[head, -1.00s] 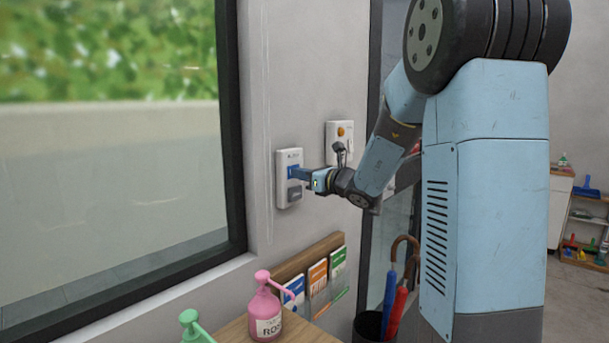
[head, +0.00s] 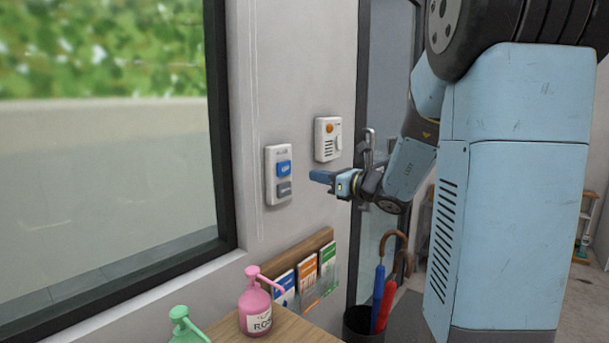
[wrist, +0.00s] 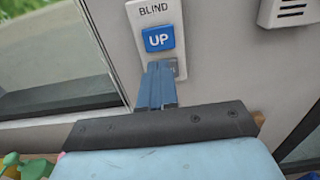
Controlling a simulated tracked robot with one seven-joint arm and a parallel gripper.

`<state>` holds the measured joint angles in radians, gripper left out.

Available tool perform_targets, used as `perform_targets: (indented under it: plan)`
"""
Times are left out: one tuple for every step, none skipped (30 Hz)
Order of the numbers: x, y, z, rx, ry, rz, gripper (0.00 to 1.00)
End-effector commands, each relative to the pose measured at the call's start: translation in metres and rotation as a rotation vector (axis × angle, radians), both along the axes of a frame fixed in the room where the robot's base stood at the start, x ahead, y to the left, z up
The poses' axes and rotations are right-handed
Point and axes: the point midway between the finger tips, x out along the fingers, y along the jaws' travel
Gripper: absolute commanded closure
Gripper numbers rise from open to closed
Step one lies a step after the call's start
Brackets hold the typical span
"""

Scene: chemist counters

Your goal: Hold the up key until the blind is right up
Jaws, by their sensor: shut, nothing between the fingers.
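The blind switch plate (head: 270,193) is white and fixed to the wall right of the window. Its blue up key (head: 284,168) sits above a grey key (head: 284,189). In the wrist view the up key (wrist: 158,39) reads UP and is uncovered, while the lower key is mostly hidden behind my fingers. My gripper (head: 313,175) is shut and empty, its blue fingers clear of the plate, a short gap to its right in the head view. The window (head: 110,130) shows clear glass with greenery outside; no blind is seen across its visible part.
A white box with an orange button (head: 328,139) is on the wall to the right. Below are a leaflet rack (head: 326,238), a pink pump bottle (head: 255,306) and a green one (head: 183,325) at the counter. Umbrellas (head: 384,297) stand in a dark bin.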

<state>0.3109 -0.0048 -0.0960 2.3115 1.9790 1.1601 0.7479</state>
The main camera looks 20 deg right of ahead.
Motion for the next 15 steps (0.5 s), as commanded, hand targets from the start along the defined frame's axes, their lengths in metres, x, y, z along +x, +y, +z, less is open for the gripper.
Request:
perform_targets:
  plan:
    - [-0.007,-0.005,0.000,0.001,0.000,-0.003,1.00]
    - [-0.011,-0.008,0.000,0.001,0.000,-0.003,1.00]
    - [-0.015,-0.011,0.000,0.001,-0.001,-0.003,1.00]
    - [-0.017,-0.013,0.000,0.001,0.001,-0.003,1.00]
    - [-0.020,-0.014,0.000,0.001,0.001,-0.003,1.00]
    - [-0.022,-0.016,0.000,0.002,0.001,-0.003,1.00]
    - [-0.024,-0.017,0.000,0.002,0.001,-0.003,1.00]
    - [-0.025,-0.018,0.000,0.002,0.001,-0.002,1.00]
    - [-0.027,-0.019,0.000,0.002,0.001,-0.002,1.00]
    - [-0.028,-0.020,0.000,0.002,0.001,-0.002,1.00]
    - [-0.028,-0.020,0.000,0.002,0.001,-0.003,1.00]
    - [-0.028,-0.021,0.000,0.000,0.001,-0.003,1.00]
    - [-0.029,-0.021,-0.001,0.000,0.001,-0.003,1.00]
    - [-0.029,-0.021,-0.001,0.000,0.001,-0.003,1.00]
    - [-0.029,-0.021,-0.001,0.000,0.001,-0.003,1.00]
